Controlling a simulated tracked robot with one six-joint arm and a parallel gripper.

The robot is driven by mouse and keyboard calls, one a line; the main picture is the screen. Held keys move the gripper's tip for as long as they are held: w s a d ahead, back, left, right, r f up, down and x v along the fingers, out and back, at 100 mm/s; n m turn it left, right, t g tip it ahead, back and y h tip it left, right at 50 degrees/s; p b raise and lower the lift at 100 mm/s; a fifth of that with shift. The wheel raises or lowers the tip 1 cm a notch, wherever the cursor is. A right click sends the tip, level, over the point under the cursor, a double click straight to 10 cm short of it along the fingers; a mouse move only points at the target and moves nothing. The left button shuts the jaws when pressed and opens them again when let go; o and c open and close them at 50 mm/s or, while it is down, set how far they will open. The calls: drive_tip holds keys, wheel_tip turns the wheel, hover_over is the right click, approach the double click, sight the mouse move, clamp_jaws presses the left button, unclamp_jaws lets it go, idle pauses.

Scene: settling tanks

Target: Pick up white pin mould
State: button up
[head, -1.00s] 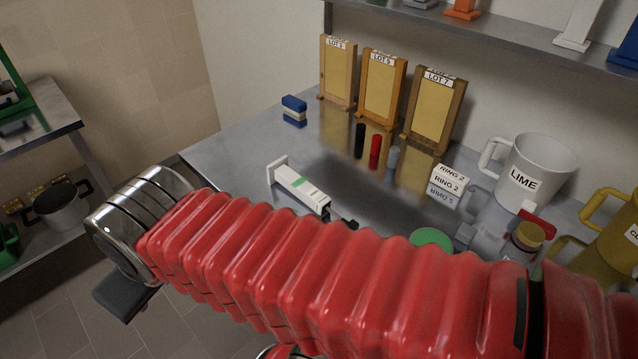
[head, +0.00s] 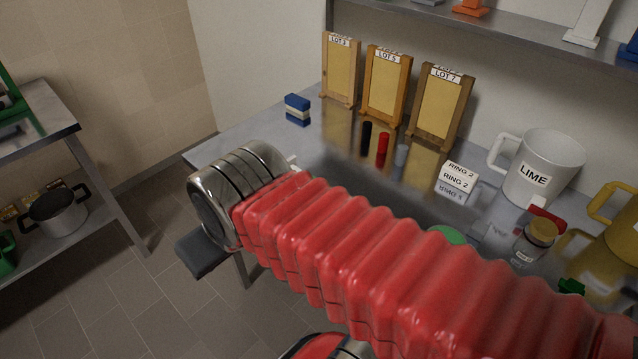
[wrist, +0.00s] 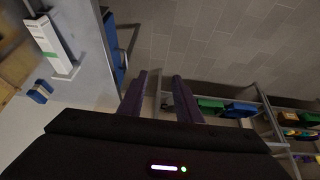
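A white upright piece on a flat base (head: 588,24) stands on the wall shelf at the top right, cut by the picture's edge. A long white body with a green band (wrist: 50,42) and a square end plate lies on the bench in the wrist view. In the head view my arm hides nearly all of it. I cannot tell which of the two is the pin mould. My gripper (wrist: 159,80) is open and empty, its two dark fingers apart. It points at the floor beyond the bench edge, with the banded white body off to the left.
The metal bench holds three framed boards (head: 384,85), a blue-and-white block (head: 297,104), black and red cylinders (head: 382,143), a RING 2 block (head: 458,176), a LIME jug (head: 543,165) and a jar (head: 535,240). A side rack (head: 45,125) stands left over open floor.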

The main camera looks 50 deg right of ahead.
drive_tip(key=shift+o, duration=0.2)
drive_tip(key=shift+d, duration=0.1)
